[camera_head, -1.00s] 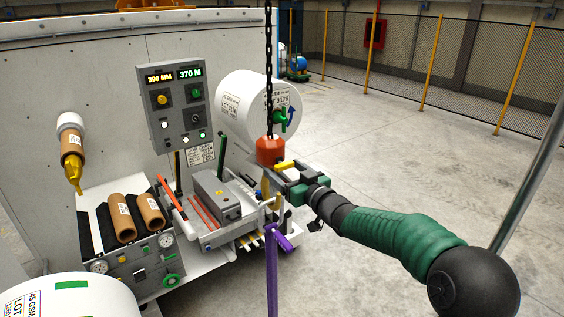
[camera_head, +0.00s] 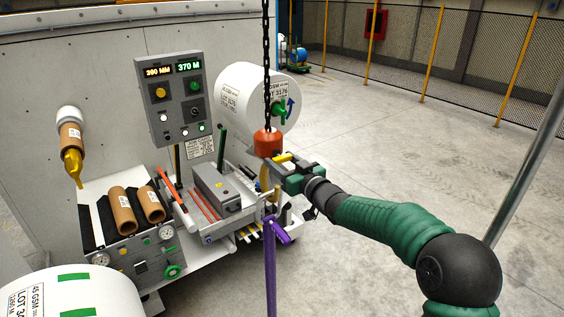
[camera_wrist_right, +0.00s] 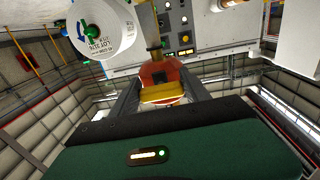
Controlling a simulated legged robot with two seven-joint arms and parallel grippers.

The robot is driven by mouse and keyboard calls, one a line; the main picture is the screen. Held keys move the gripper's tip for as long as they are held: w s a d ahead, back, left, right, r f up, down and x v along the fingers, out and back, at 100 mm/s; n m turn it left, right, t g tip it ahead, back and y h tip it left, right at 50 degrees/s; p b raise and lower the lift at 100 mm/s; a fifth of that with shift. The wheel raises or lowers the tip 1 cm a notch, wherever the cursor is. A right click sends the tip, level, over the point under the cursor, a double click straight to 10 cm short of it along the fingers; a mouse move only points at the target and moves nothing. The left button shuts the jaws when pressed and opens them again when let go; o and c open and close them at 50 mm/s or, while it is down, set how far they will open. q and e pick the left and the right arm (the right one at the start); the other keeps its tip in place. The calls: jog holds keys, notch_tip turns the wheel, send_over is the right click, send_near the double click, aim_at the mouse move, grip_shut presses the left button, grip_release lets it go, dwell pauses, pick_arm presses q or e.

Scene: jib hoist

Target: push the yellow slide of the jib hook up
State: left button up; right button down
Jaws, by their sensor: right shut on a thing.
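The jib hook's orange block (camera_head: 268,142) hangs on a dark chain near the middle of the head view. It also shows in the right wrist view (camera_wrist_right: 160,75), upside down, between my two fingers. The yellow slide (camera_head: 284,157) sticks out from the block toward my palm. In the wrist view the slide (camera_wrist_right: 161,93) lies across the gap between the fingers. My right gripper (camera_head: 277,170) is shut on the jib hook; the exact contact with block or slide is partly hidden. Below it, the yellow hook part (camera_head: 264,180) shows partly. My left gripper is out of view.
A purple post or strap (camera_head: 270,265) stands below the hook. A white roll (camera_head: 245,95) is just behind it. A control panel (camera_head: 178,102) and a machine bench with a grey box (camera_head: 217,188) stand to the left. Open floor (camera_head: 400,130) lies to the right.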

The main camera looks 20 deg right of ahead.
aim_at(277, 146)
jog(key=shift+d+r, duration=0.1)
jog(key=shift+r, duration=0.2)
notch_tip(277, 146, up, 3)
jog(key=shift+p, duration=1.25)
jog(key=shift+f, duration=0.1)
jog(key=c, duration=0.7)
grip_release()
jog(key=shift+w, duration=0.1)
jog(key=shift+o, duration=0.9)
jog(key=shift+s, duration=0.25)
